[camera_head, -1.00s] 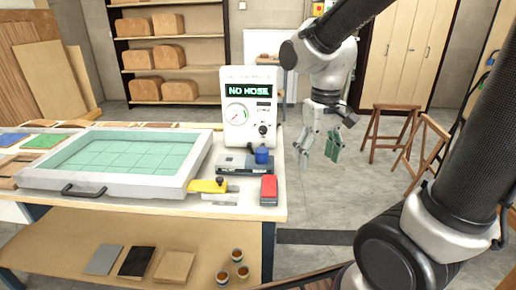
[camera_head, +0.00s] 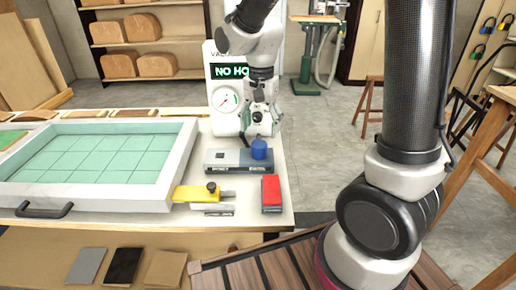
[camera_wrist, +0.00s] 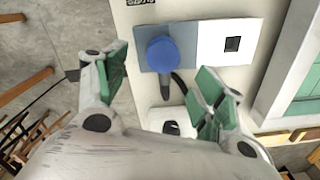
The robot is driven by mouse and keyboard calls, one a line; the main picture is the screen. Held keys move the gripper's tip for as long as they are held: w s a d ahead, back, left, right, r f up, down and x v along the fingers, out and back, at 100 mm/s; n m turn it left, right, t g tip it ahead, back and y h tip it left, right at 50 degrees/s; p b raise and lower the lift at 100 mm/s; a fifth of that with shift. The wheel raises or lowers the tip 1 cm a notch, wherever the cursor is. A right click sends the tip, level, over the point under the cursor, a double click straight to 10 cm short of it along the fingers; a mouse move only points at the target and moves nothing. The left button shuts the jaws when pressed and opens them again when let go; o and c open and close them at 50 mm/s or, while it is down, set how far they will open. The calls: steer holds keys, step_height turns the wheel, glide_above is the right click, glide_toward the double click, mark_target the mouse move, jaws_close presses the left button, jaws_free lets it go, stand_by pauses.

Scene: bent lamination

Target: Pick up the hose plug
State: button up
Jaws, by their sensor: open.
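The hose plug is the blue round-topped piece (camera_head: 259,149) on the right part of a flat grey block (camera_head: 222,160) on the bench. In the wrist view the plug (camera_wrist: 163,58) sits on a blue-grey plate, with a dark hose or cable leading from it. My gripper (camera_head: 261,127) is above and behind the plug in the head view. In the wrist view my open gripper (camera_wrist: 163,80) has its green-padded fingers to either side of the plug, with nothing between them in contact. The height gap is hard to judge.
A white gauge unit (camera_head: 226,97) showing "NO HO..." stands behind the block. A white-framed tray with a green grid (camera_head: 180,165) lies left. A yellow tool (camera_head: 196,194) and a red block (camera_head: 271,191) lie in front.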

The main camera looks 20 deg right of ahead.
mark_target(259, 144)
step_height(259, 144, down, 8)
steer(key=shift+w+a+r, duration=0.1)
steer(key=shift+a+r, duration=0.05)
steer(key=shift+r, duration=0.05)
steer(key=shift+c, duration=0.2)
steer(key=c, duration=1.1)
step_height(259, 144, up, 10)
steer(key=shift+r, duration=0.1)
steer(key=shift+f, duration=2.1)
